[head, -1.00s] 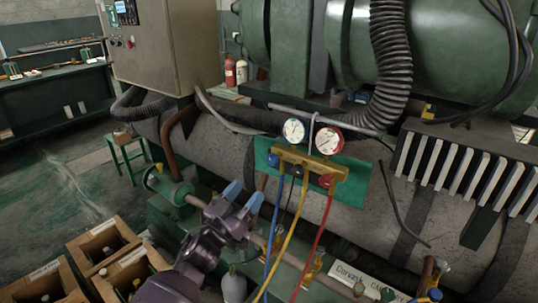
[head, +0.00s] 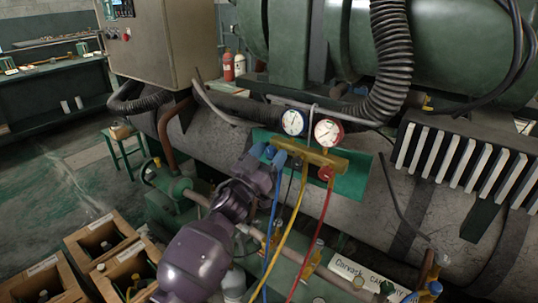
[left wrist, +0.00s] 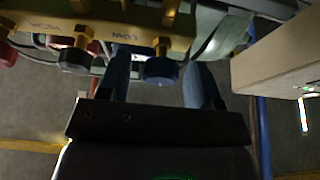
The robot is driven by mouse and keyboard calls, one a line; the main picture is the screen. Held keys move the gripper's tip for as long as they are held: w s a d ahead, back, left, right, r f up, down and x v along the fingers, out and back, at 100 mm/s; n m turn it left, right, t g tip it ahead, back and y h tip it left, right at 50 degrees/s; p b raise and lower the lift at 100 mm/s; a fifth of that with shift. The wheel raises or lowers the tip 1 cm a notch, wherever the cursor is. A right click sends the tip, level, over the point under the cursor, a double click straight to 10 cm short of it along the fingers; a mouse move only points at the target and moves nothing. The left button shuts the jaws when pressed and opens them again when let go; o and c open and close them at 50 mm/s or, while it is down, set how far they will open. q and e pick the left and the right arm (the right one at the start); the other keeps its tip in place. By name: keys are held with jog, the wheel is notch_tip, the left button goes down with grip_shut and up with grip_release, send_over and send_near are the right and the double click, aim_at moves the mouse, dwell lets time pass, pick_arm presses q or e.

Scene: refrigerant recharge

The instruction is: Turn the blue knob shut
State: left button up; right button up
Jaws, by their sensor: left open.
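The blue knob (left wrist: 160,70) hangs on the yellow manifold (head: 330,160), by the LOW marking in the left wrist view. My left gripper (head: 269,155) is open at the manifold's left end. In the left wrist view its two blue fingers stand on either side of the blue knob, with the knob between their tips; I cannot tell whether they touch it. In the head view the gripper largely hides this knob. A dark knob (left wrist: 76,60) is beside it, outside the fingers. The red knob (head: 325,173) is at the manifold's right end. My right gripper is not in view.
A blue-rimmed gauge (head: 294,122) and a red-rimmed gauge (head: 328,132) sit above the manifold. Blue, yellow (head: 289,225) and red (head: 314,235) hoses hang below it, close to my left arm. Wooden crates (head: 101,236) with bottles stand at lower left.

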pick_arm(q)
jog(key=c, duration=0.9)
jog(key=shift+c, duration=0.2)
